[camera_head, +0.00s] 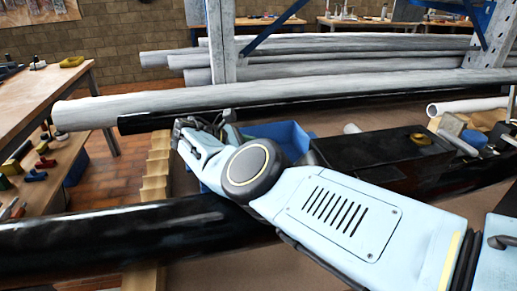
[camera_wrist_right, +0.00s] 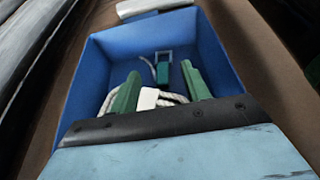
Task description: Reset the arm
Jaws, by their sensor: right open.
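My right arm (camera_head: 330,205) comes in from the right in the head view and reaches over the work surface. Its fingertips cannot be made out there. In the right wrist view my right gripper (camera_wrist_right: 160,70) shows two green fingers, apart, over a blue bin (camera_wrist_right: 228,68). A light rope (camera_wrist_right: 175,98) and a small white piece (camera_wrist_right: 148,98) lie between and beyond the fingers, not visibly clamped. A small green and metal item (camera_wrist_right: 162,68) lies in the bin. The bin also shows behind my arm in the head view (camera_head: 290,135). My left gripper is not in view.
A thick black pipe (camera_head: 120,238) crosses the front left. A long grey pole (camera_head: 300,92) and a rack with several poles (camera_head: 330,60) stand behind. A black box (camera_head: 375,160) sits right of the bin. A wooden workbench (camera_head: 45,95) stands at left.

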